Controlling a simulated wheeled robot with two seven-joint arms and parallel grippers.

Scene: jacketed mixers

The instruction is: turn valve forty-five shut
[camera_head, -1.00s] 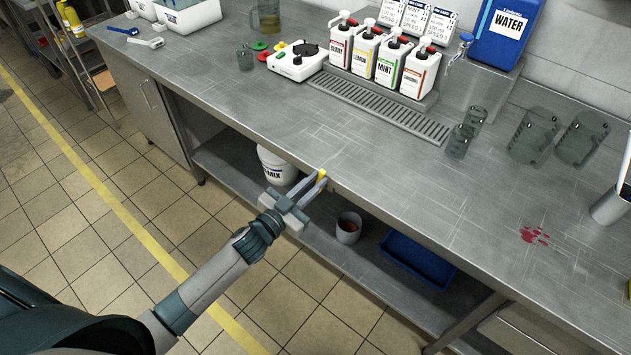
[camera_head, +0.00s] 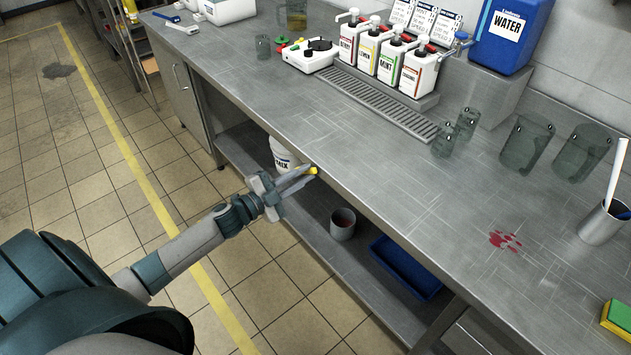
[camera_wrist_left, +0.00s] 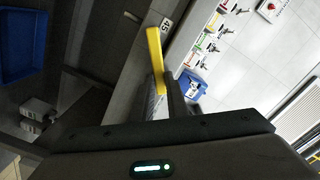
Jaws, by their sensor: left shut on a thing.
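The valve forty-five handle shows as a small yellow piece (camera_head: 313,170) at the front edge of the counter. In the left wrist view it is a yellow lever (camera_wrist_left: 155,52), with a white label reading 45 (camera_wrist_left: 166,23) close by. My left gripper (camera_head: 301,178) is shut on the yellow lever; in the left wrist view its fingers (camera_wrist_left: 164,92) are close around the lever's near end. The valve body and pipe are hidden from the head view. My right gripper is not in view.
The steel counter (camera_head: 345,140) has a clear middle. Under it, a white bucket (camera_head: 286,153), a grey pot (camera_head: 343,224) and a blue tray (camera_head: 405,267) stand on the lower shelf. A red spill (camera_head: 505,240) marks the counter top at right. Tiled floor (camera_head: 95,200) is free at left.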

